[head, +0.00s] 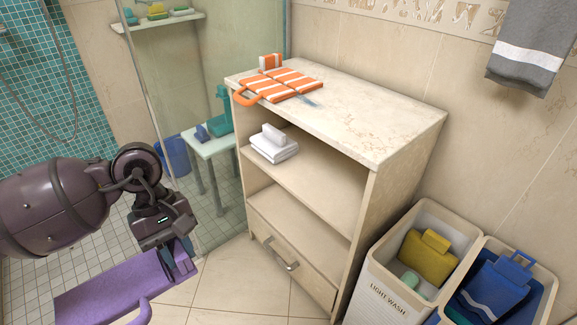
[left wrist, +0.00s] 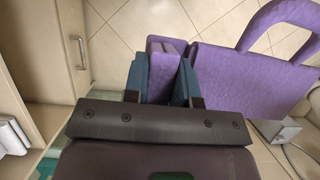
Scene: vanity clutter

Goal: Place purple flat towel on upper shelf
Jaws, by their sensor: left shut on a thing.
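The purple flat towel (head: 115,287) hangs at the lower left of the head view, with a handle-like loop cut off by the bottom edge. My left gripper (head: 180,262) is shut on the towel's edge and holds it in front and to the left of the cabinet. In the left wrist view the towel (left wrist: 235,75) is pinched between the two blue-grey fingers (left wrist: 162,82). The cabinet's upper shelf (head: 318,182) is open at the front and has bare room right of a white folded towel stack (head: 274,148). My right gripper is not in view.
An orange striped towel set (head: 282,86) lies on the cabinet top (head: 375,120). Below the open shelves is a drawer with a handle (head: 282,256). Laundry bins (head: 385,290) stand right of the cabinet. A glass shower panel (head: 210,60) and small table (head: 208,148) are behind left.

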